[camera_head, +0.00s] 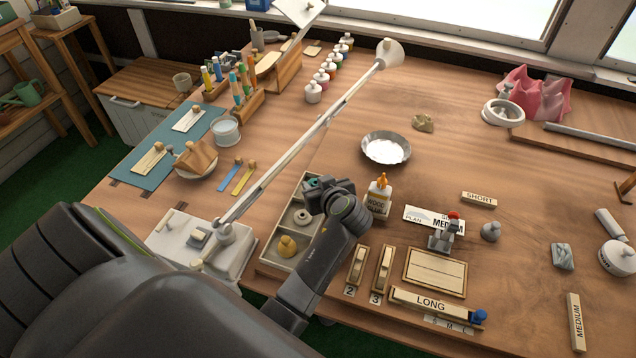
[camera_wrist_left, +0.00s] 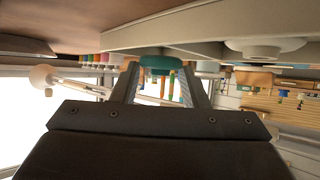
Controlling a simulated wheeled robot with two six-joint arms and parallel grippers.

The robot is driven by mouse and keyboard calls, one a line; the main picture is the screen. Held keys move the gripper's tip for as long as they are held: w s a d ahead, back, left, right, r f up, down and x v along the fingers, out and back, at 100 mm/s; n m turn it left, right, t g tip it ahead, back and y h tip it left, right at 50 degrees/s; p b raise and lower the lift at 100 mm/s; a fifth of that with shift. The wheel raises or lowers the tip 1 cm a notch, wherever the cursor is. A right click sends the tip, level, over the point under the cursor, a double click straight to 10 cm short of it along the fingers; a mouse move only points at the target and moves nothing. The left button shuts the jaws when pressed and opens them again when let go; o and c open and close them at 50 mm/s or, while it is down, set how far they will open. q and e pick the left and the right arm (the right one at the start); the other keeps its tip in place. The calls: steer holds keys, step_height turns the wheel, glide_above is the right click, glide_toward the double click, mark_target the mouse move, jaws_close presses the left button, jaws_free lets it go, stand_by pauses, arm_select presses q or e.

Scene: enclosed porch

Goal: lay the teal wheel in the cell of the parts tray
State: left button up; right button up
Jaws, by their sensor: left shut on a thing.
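The parts tray (camera_head: 262,258) is a pale box with cells in the middle of the bench front. A grey ring (camera_head: 302,217) lies in its middle cell and a yellow piece (camera_head: 286,247) in its near cell. My left gripper (camera_head: 315,184) is over the far end of the tray, shut on the teal wheel (camera_head: 311,182). The wheel also shows between the fingertips in the left wrist view (camera_wrist_left: 155,62). The gripper hides much of the far cell, and I cannot tell whether the wheel touches its floor. My right gripper is not in view.
A wood glue bottle (camera_head: 378,197) stands close right of the tray. A long white lamp arm (camera_head: 300,145) slants over the bench from its base (camera_head: 223,233) left of the tray. A metal bowl (camera_head: 386,148) is farther back. Bare wood lies around the bowl.

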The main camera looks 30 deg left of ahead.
arm_select(q)
steer(key=shift+f, duration=0.4)
steer(key=o, duration=1.6)
steer(key=shift+f, duration=0.1)
steer(key=shift+d, duration=0.1)
